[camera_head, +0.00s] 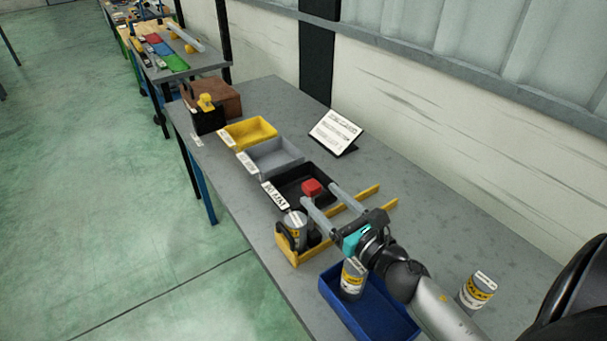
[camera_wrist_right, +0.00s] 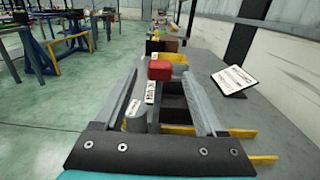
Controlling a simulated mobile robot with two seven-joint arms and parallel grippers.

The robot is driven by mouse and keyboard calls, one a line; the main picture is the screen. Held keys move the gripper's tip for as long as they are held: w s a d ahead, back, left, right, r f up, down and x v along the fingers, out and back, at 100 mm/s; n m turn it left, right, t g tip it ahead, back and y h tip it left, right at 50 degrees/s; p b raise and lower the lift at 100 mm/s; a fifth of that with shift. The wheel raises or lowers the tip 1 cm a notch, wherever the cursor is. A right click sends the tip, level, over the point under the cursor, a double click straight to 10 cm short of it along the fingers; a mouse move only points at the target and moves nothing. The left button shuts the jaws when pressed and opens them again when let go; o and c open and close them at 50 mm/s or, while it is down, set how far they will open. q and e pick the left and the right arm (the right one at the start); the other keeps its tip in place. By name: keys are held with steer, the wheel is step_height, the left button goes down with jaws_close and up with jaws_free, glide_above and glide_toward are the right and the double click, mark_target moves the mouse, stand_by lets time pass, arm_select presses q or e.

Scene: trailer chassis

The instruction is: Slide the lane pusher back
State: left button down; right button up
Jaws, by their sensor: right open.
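A yellow-railed lane (camera_head: 345,213) lies on the grey bench, with a grey can (camera_head: 297,226) at its near left end. The can also shows in the wrist view (camera_wrist_right: 136,117), beside the left finger. My right gripper (camera_head: 319,196) is open above the lane, its two long fingers pointing toward the black bin. A red block (camera_head: 312,187) shows beyond and between the fingertips, also in the wrist view (camera_wrist_right: 160,70). I cannot tell whether the red block is the lane pusher, or whether a finger touches it. My gripper hides part of the lane. My left gripper is out of view.
Black (camera_head: 284,188), grey (camera_head: 268,156) and yellow (camera_head: 248,133) bins line up beyond the lane. A blue tray (camera_head: 388,318) holding a can (camera_head: 352,278) lies under my right arm. Another can (camera_head: 476,290) stands at right. A sign (camera_head: 336,132) stands near the wall.

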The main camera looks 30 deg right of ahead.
steer(key=w, duration=0.7)
steer(key=shift+w+a+p, duration=0.3)
steer(key=shift+w+p, duration=0.05)
steer(key=shift+p, duration=0.1)
jaws_close()
stand_by(1.1)
